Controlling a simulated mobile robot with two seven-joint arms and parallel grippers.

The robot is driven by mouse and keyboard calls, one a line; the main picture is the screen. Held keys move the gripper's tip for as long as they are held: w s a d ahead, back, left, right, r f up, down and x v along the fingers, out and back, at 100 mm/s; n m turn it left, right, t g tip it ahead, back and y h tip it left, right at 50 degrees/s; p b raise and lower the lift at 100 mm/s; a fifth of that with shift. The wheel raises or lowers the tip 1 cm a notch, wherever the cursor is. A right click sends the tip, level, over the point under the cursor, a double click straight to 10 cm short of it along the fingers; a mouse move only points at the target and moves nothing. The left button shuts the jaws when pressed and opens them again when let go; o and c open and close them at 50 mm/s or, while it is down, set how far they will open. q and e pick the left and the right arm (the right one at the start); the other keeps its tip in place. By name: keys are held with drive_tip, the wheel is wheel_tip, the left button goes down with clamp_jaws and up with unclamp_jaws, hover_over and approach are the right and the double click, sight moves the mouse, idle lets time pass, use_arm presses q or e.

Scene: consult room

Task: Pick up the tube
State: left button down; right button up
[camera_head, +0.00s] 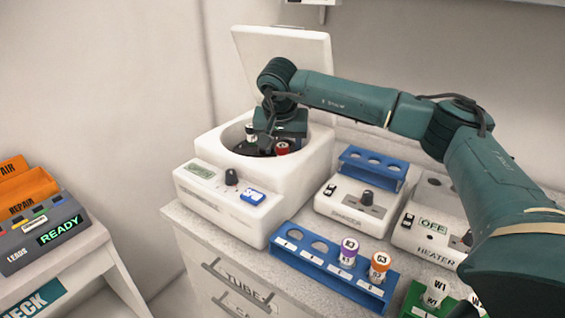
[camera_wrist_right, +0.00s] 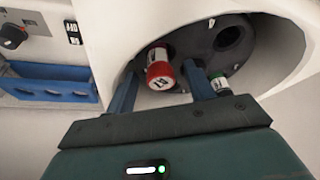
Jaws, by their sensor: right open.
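My right gripper (camera_head: 268,142) reaches down into the bowl of the open white centrifuge (camera_head: 222,205). In the right wrist view its two blue fingers (camera_wrist_right: 160,72) are apart. A red-capped tube (camera_wrist_right: 159,68) stands in the dark rotor (camera_wrist_right: 205,50), in the gap between the fingers as seen there; I cannot tell whether they touch it. Its red cap (camera_head: 282,148) also shows in the head view. A second tube with a green band (camera_wrist_right: 218,84) sits in the rotor beside the right finger. A white-topped tube (camera_head: 251,130) shows left of the gripper. My left gripper is out of view.
A blue rack (camera_head: 318,272) holds a purple-capped tube (camera_head: 348,252) and an orange-capped tube (camera_head: 379,267). A shaker (camera_head: 345,204) with an empty blue rack and a heater (camera_head: 425,247) stand right of the centrifuge. The raised centrifuge lid (camera_head: 295,50) is behind my gripper.

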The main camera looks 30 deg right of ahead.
drive_tip(key=shift+w+f, duration=0.1)
drive_tip(key=shift+f, duration=0.1)
drive_tip(key=shift+c, duration=0.4)
clamp_jaws()
